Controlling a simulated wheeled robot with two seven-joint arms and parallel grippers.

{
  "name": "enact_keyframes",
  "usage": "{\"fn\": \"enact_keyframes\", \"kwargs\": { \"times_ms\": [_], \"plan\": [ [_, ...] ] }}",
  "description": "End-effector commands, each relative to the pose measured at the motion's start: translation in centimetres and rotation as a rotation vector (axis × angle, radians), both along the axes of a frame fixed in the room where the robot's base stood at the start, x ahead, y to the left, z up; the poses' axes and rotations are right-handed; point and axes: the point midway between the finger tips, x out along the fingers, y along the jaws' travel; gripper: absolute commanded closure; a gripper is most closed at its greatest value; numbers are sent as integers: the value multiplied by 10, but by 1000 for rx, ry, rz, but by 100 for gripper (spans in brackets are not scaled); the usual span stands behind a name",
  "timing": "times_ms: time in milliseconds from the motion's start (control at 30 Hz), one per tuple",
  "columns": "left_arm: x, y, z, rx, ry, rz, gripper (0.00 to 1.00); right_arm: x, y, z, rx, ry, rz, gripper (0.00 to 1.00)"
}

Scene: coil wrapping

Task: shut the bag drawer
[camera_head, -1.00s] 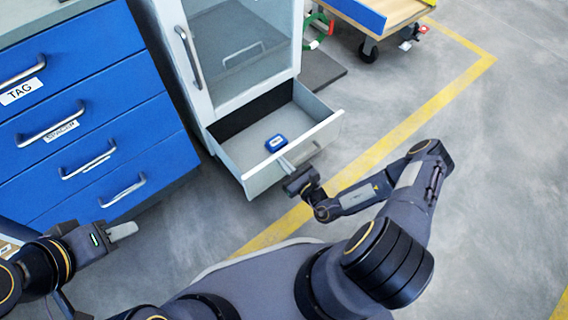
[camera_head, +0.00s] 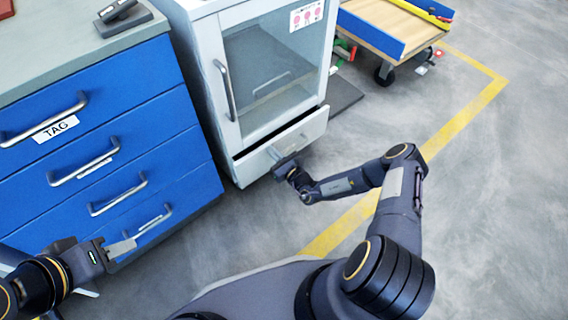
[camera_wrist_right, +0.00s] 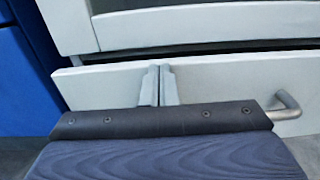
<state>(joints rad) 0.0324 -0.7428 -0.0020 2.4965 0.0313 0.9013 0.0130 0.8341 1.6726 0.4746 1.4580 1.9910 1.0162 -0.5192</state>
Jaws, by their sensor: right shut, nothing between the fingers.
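The bag drawer (camera_head: 312,127) is the pale bottom drawer of the white cabinet (camera_head: 208,70). It stands out only a little, with a narrow dark gap above its front. Its front spans the right wrist view (camera_wrist_right: 235,85), with a metal handle (camera_wrist_right: 287,105) at the right. My right gripper (camera_head: 277,156) is shut and empty, its fingertips (camera_wrist_right: 158,72) at the drawer front, seemingly touching it. The drawer's inside is hidden. My left gripper (camera_head: 122,247) is in front of the blue drawer unit; its finger gap cannot be made out.
The blue drawer unit (camera_head: 150,90) stands left of the cabinet, with several handled drawers. A wooden-decked cart (camera_head: 375,40) with blue sides stands at the back right. Open grey floor with a yellow line (camera_head: 455,125) lies to the right.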

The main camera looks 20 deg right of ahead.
Motion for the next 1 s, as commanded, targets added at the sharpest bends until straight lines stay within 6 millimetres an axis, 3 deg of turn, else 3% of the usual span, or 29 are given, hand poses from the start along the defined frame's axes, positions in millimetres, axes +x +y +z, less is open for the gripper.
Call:
{"fn": "enact_keyframes", "kwargs": {
  "times_ms": [100,333,1000],
  "plan": [
    [0,0,-3,0,0,0,64,18,7,0,-2,-2,1,100],
    [0,0,-5,0,0,0,64,35,13,-1,0,1,1,100],
    [0,0,-3,0,0,0,64,39,8,2,-2,-2,-1,100]
  ]
}}
